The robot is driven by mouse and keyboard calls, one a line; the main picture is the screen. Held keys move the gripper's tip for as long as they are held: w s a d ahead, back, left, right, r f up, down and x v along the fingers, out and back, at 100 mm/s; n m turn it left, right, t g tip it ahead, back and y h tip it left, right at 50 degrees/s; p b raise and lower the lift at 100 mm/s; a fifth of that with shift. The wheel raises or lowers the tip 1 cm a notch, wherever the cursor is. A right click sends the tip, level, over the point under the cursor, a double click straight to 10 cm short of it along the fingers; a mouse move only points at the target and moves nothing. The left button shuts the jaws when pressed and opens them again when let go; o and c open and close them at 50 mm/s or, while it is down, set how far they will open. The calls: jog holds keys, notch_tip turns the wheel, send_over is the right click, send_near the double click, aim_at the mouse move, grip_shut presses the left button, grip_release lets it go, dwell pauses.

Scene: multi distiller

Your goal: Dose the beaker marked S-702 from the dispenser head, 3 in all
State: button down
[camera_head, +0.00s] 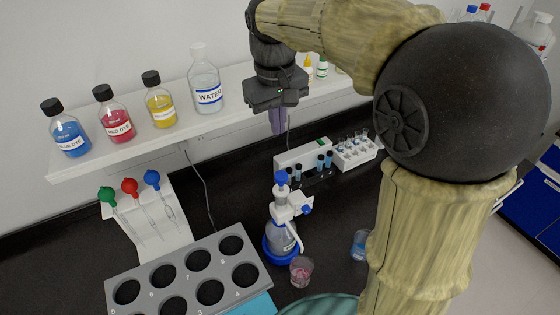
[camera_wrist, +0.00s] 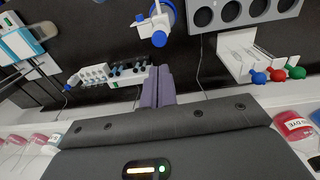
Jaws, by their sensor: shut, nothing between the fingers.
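A bottle-top dispenser (camera_head: 283,242) with a blue top knob (camera_head: 281,178) and a blue base ring stands on the black bench. Its head also shows at the top of the wrist view (camera_wrist: 157,20). A small beaker with pink liquid (camera_head: 301,271) stands just right of and in front of it. A beaker with blue liquid (camera_head: 360,245) stands further right, partly hidden by my arm. I cannot read S-702 on either. My gripper (camera_head: 278,130) is shut and empty, fingers pointing down, above and behind the dispenser near the shelf edge. Its closed fingers show in the wrist view (camera_wrist: 157,86).
A white shelf (camera_head: 130,143) holds blue, red, yellow and water bottles. A grey rack with numbered round holes (camera_head: 190,281) and a white pipette stand (camera_head: 150,215) are at left. Vial racks (camera_head: 355,150) stand behind right.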

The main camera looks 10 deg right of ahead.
aim_at(281, 178)
jog(key=shift+f, duration=0.1)
jog(key=f+p, duration=0.1)
jog(key=f, duration=0.3)
jog(key=f+p, duration=0.2)
jog(key=f, duration=0.3)
jog(key=f+p, duration=0.1)
jog(key=f, duration=0.3)
jog(key=shift+w+d+f, duration=0.25)
jog(key=shift+w+f, duration=0.05)
jog(key=shift+f, duration=0.1)
notch_tip(281, 178, down, 3)
jog(key=shift+r+b, duration=0.1)
jog(key=shift+b, duration=0.85)
jog(key=shift+s, duration=0.2)
jog(key=shift+f, duration=0.2)
